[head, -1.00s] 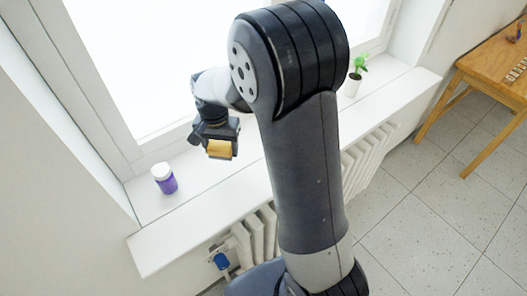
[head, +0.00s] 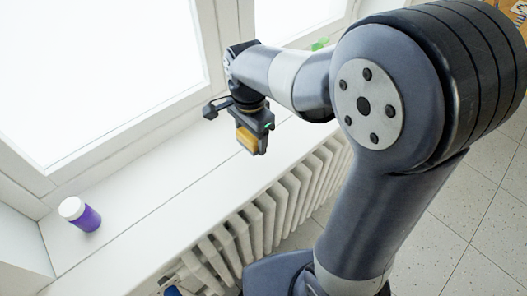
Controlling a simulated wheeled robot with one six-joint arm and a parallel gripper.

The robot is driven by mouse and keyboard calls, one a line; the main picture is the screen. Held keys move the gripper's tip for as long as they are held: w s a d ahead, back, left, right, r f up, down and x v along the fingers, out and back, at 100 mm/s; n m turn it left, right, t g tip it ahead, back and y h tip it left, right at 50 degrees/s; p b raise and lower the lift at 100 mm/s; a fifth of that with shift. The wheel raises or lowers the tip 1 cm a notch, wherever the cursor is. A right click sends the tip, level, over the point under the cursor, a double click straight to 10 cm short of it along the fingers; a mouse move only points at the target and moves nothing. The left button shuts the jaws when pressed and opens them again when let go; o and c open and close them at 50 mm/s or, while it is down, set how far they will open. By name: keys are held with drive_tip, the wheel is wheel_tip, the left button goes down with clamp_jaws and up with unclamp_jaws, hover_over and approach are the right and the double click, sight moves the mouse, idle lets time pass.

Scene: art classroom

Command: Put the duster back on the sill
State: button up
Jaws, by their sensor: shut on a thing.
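My gripper (head: 252,137) is shut on the duster (head: 247,139), a small block with a yellow-orange face, in the head view. The gripper points down with the duster over the white window sill (head: 185,170). I cannot tell whether the duster touches the sill or hangs above it. Part of the duster is hidden by the gripper's jaws.
A purple jar with a white lid (head: 82,215) stands on the sill at the left. A white radiator (head: 270,212) is below the sill. A green plant (head: 320,43) shows partly behind my arm. The sill between jar and gripper is clear.

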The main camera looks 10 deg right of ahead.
sight(252, 161)
drive_tip(key=shift+f, duration=3.5)
drive_tip(key=shift+f, duration=0.25)
drive_tip(key=o, duration=0.9)
drive_tip(key=shift+r, duration=0.1)
drive_tip(key=shift+o, duration=0.2)
wheel_tip(252, 161, up, 12)
drive_tip(key=shift+r, duration=0.15)
